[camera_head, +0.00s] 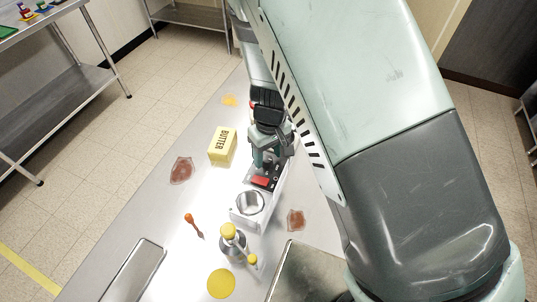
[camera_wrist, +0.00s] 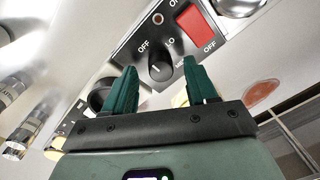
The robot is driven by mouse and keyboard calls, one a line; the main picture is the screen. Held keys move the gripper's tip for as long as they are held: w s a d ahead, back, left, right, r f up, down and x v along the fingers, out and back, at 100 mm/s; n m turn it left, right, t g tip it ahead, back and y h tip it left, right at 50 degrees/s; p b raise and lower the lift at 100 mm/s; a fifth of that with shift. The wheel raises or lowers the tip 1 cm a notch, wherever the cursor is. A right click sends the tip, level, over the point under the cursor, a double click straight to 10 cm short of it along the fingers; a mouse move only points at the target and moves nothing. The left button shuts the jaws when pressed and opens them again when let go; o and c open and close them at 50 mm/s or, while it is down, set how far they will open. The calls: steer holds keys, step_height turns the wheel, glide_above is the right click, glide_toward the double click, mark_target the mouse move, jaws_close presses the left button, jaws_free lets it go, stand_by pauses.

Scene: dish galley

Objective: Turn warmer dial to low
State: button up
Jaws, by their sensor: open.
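The warmer (camera_head: 245,213) is a light metal unit with a dark control panel, in the middle of the bench. In the wrist view its black round dial (camera_wrist: 161,66) has a small pale mark; which label the mark points at is hard to tell. "OFF" and "LO" print shows around it, with another label partly hidden. A red switch (camera_wrist: 194,26) sits beside the dial and also shows in the head view (camera_head: 261,182). My gripper (camera_wrist: 160,72) is open, its green fingers on either side of the dial in the picture; contact is not clear.
A yellow butter block (camera_head: 222,146) lies left of the panel. A metal bowl (camera_head: 250,203) sits at the warmer, with yellow-topped containers (camera_head: 229,232) in front. An orange-ended utensil (camera_head: 190,219), a metal tray (camera_head: 136,272) and flat food-like patches (camera_head: 182,170) lie around it.

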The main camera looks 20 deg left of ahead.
steer(key=shift+f, duration=0.65)
steer(key=c, duration=1.1)
steer(key=shift+o, duration=0.2)
steer(key=shift+m, duration=0.3)
steer(key=m, duration=0.6)
steer(key=shift+s, duration=0.1)
steer(key=m, duration=0.7)
steer(key=shift+a+t, duration=0.1)
steer(key=shift+t, duration=0.2)
